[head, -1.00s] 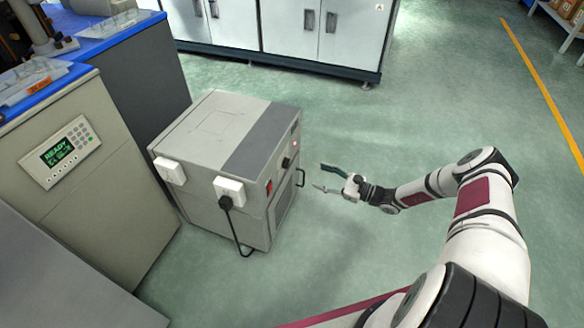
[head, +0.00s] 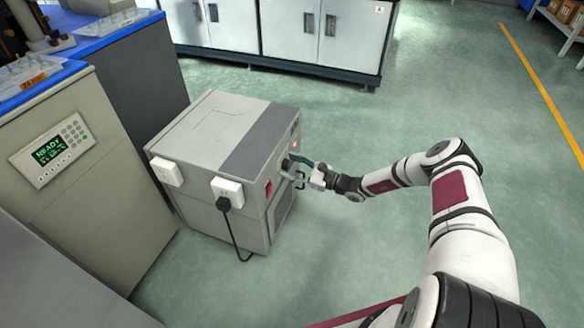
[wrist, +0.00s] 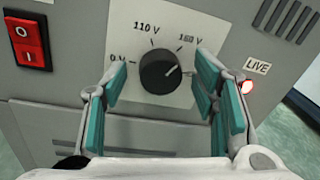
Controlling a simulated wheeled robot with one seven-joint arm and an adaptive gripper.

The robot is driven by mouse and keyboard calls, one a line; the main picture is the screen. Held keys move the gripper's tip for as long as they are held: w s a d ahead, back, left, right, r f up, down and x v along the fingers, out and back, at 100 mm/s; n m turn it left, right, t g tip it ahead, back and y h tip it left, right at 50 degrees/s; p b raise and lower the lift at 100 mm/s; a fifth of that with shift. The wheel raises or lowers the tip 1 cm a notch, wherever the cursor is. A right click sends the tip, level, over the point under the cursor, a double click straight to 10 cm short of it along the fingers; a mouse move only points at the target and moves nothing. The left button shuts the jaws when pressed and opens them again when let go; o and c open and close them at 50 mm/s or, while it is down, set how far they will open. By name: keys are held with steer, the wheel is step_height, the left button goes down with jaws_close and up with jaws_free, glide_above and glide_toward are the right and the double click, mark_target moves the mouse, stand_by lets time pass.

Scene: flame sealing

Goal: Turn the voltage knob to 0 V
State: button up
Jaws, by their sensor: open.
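The voltage knob (wrist: 160,73) is round and black on a white dial plate (wrist: 150,32) marked 0 V, 110 V and 160 V. Its pale pointer line points to the upper right, past the 160 V mark. Any label at the plate's right is hidden by a finger. My gripper (wrist: 163,70) is open, its teal-padded fingers left and right of the knob with a gap on each side. In the head view my gripper (head: 298,170) is at the right face of the grey power unit (head: 205,125), and the knob (head: 286,164) is partly hidden.
A red rocker switch (wrist: 25,41) is left of the dial. A red lamp (wrist: 246,87) labelled LIVE glows at its right, near the right finger. A panel with a green READY display (head: 50,150) stands left. The floor (head: 400,130) to the right is clear.

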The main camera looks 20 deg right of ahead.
steer(key=c, duration=1.2)
steer(key=shift+o, duration=0.2)
